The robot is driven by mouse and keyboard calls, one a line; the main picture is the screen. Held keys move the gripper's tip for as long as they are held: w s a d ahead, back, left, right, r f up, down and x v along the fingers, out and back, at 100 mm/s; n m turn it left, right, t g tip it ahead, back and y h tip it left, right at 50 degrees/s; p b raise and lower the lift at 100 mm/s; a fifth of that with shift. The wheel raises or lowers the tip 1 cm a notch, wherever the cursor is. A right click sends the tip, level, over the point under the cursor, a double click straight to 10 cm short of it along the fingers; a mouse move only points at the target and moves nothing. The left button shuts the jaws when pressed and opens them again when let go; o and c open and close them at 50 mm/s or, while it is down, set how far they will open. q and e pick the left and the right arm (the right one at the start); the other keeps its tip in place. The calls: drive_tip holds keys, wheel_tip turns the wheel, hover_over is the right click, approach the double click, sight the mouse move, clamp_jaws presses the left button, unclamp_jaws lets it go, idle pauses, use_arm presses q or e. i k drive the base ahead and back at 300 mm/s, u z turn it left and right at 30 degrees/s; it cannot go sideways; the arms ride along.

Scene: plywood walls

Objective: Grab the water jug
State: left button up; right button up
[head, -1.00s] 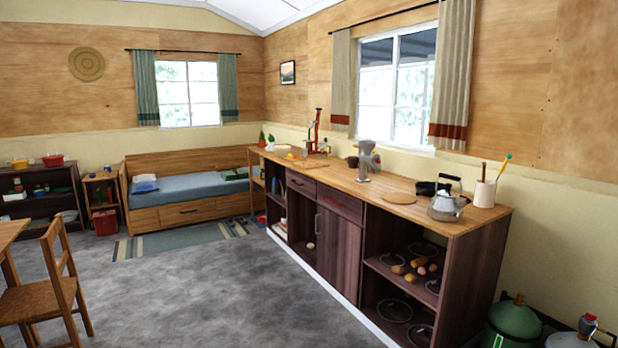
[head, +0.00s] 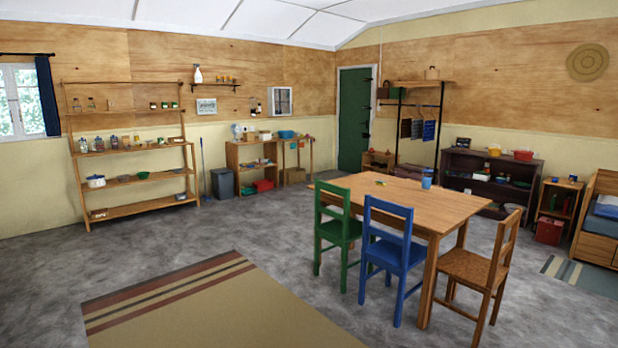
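I cannot make out a water jug for certain. A pale bluish container (head: 237,131) stands on the low wooden shelf unit by the back wall; it is too small to tell whether it is a jug. A blue cup-like vessel (head: 427,178) stands on the wooden table. A white bottle-shaped thing (head: 197,74) stands on the wall shelf. Neither of my grippers is in view.
The wooden table (head: 400,192) has a green chair (head: 338,228), a blue chair (head: 390,245) and a brown chair (head: 480,262) around it. A tall open shelf (head: 135,152) stands at the left wall. The grey floor (head: 255,228) and striped rug (head: 215,310) are clear.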

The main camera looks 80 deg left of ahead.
sight(427, 178)
drive_tip(key=u, duration=1.55)
drive_tip(key=i, duration=0.95)
drive_tip(key=z, duration=0.65)
drive_tip(key=i, duration=2.75)
drive_tip(key=z, duration=0.3)
drive_tip(key=i, duration=2.85)
drive_tip(key=u, duration=0.35)
drive_tip(key=i, duration=1.4)
drive_tip(key=u, duration=0.95)
drive_tip(key=i, duration=1.05)
drive_tip(key=u, duration=1.5)
drive_tip(key=i, duration=1.05)
drive_tip(key=u, duration=0.45)
